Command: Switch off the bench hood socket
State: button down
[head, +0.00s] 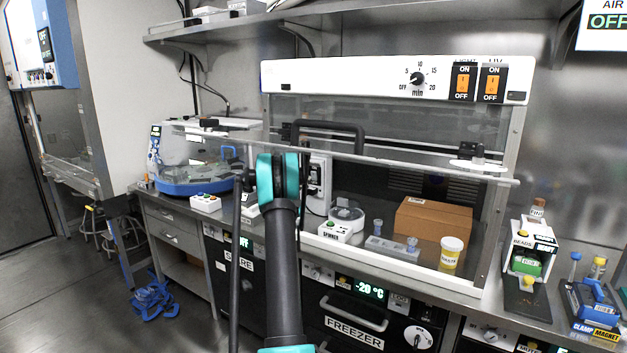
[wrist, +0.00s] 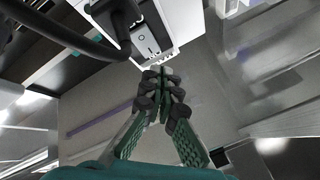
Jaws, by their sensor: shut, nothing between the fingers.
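The bench hood (head: 395,67) stands on the steel bench, with a clear front and a white top panel. The socket (head: 327,180) shows partly behind my arm in the head view. In the wrist view the socket (wrist: 172,48) is a white box with a grey switch plate (wrist: 147,42) and a black plug (wrist: 117,18) beside it. Whether the switch is on or off cannot be told. My gripper (wrist: 160,75) is shut and empty, its fingertips pointing toward the socket's lower edge. Contact cannot be told. In the head view my arm hides the gripper.
A blue-and-white machine (head: 190,160) stands left. A bead dispenser (head: 530,245) stands right. A freezer (head: 365,318) sits under the bench.

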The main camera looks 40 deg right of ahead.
jog(key=shift+s+a+r, duration=0.15)
jog(key=shift+s+a, duration=0.1)
jog(key=shift+a, duration=0.35)
jog(key=shift+s+a+r, duration=0.1)
jog(key=shift+s+a, duration=0.15)
jog(key=shift+a, duration=0.35)
